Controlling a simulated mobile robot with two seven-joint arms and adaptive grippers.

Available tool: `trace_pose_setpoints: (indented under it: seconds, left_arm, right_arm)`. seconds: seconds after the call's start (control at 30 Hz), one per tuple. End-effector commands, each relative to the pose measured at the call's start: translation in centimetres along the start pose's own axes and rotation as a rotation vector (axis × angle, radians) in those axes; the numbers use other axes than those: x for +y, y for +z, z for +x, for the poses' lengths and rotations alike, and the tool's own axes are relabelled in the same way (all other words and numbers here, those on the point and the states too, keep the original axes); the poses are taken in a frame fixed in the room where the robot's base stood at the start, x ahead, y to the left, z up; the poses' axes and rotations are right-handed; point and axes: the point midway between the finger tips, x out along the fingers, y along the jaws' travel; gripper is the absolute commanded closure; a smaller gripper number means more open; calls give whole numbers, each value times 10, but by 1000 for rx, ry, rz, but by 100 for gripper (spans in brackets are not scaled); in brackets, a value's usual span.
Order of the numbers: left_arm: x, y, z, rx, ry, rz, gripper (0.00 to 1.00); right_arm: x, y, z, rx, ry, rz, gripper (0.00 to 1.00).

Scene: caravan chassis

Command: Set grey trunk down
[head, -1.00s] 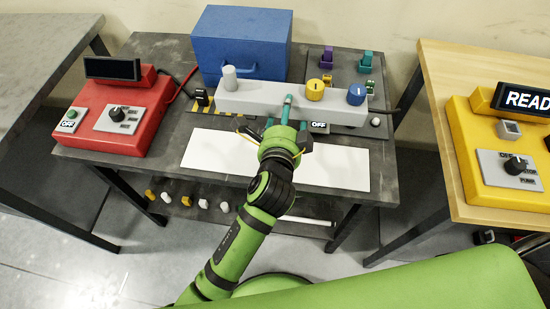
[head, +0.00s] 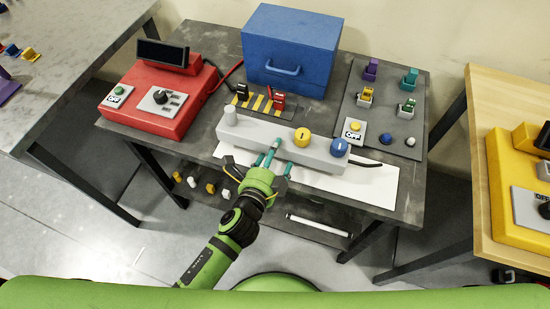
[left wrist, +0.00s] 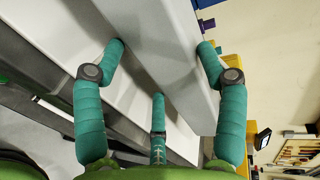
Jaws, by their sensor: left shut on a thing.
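The grey trunk (head: 258,133) is a long light-grey bar with a grey peg (head: 231,115), a yellow knob (head: 302,137) and a blue knob (head: 339,148) on top. My left gripper (head: 270,156) is shut on its near middle with teal fingers. In the left wrist view the fingers (left wrist: 160,60) lie on both sides of the trunk (left wrist: 160,40). The trunk overlaps the back part of a white sheet (head: 375,180) on the dark table (head: 190,150). I cannot tell whether it touches the sheet or hangs just above it. My right gripper is not in view.
A red console (head: 160,105) stands left, a blue box (head: 292,45) behind. A striped strip with black and red plugs (head: 262,100) lies between box and trunk. A grey panel (head: 385,105) with coloured clips lies right. A black cable (head: 365,164) runs from the trunk's right end.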

Motion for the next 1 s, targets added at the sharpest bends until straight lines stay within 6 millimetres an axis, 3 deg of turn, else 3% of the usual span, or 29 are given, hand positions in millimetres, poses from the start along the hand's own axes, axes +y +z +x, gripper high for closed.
trace_pose_setpoints:
  seconds: [0.87, 0.9, 0.93, 1.0]
  left_arm:
    - [18, 0, 6, 1, -5, -1, 84]
    - [20, 0, 6, 0, 0, -1, 16]
    - [20, 0, 6, 0, 0, -1, 4]
    - [20, 0, 6, 0, 1, -1, 3]
  right_arm:
    - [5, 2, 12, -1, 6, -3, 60]
    - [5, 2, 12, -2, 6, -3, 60]
    - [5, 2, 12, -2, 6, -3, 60]
    - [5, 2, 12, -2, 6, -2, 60]
